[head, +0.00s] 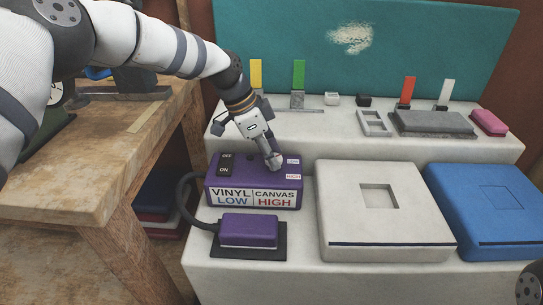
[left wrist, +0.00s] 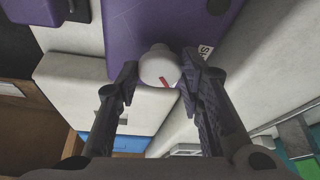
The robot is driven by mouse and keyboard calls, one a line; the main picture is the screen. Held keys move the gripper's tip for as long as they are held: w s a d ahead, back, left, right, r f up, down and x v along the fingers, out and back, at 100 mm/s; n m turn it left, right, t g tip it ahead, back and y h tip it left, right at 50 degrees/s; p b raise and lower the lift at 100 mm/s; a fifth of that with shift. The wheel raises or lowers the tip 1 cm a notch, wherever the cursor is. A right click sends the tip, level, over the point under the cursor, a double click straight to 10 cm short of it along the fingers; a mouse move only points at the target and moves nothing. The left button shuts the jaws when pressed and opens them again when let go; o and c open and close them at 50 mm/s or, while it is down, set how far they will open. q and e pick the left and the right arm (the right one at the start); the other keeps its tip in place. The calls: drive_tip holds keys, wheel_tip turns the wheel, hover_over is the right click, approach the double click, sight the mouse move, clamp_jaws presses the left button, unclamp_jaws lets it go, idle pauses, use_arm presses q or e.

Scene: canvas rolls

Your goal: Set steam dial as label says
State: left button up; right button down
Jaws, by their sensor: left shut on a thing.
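A purple steamer box (head: 214,190) stands at the front left of the white bench. In the left wrist view the dial (left wrist: 158,66) is a round white knob with a red pointer line. The left fingers are shut around it. My right gripper is not seen.
An OFF/ON switch (head: 225,165) is on the box's left. A purple iron-like piece (head: 249,230) sits in front, on a dark pad. A white box (head: 350,225) and a blue box (head: 490,210) stand to the right. Colored upright tabs line the raised shelf (head: 340,145) behind.

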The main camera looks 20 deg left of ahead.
use_arm(q)
drive_tip(key=shift+s+f+m, duration=0.1)
drive_tip(key=shift+f+m, duration=0.05)
drive_tip(key=shift+m, duration=0.45)
drive_tip(key=o, duration=1.1)
drive_tip(key=shift+o, duration=0.2)
drive_tip(key=v, duration=1.2)
drive_tip(key=shift+w, duration=0.25)
drive_tip(key=shift+a, duration=0.1)
